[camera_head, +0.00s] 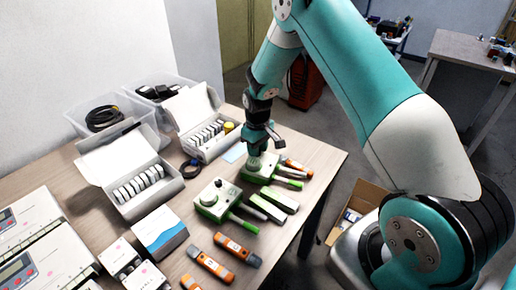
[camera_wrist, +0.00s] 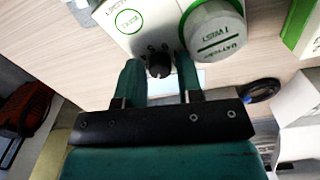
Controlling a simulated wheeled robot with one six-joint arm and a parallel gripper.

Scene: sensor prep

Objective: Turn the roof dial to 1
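Two white and green sensor units stand on the wooden table. The farther unit (camera_head: 262,167) is under my gripper (camera_head: 262,138), which points down at it. The nearer unit (camera_head: 216,200) is to its lower left, with a small dark knob on top. In the wrist view, a white unit (camera_wrist: 155,17) shows a green ring label, a round grey cap (camera_wrist: 215,28) and a black dial (camera_wrist: 158,65). My gripper's fingers (camera_wrist: 160,75) are apart, with the dial showing between them; contact is not clear. The lettering and the dial's setting are too small to read.
Orange-grey tools (camera_head: 207,263) and green-white bars (camera_head: 279,199) lie near the units. White boxes with slotted contents (camera_head: 143,184) stand to the left. A black cable loop (camera_head: 190,169) lies behind. The table's right edge (camera_head: 335,165) is close to the farther unit.

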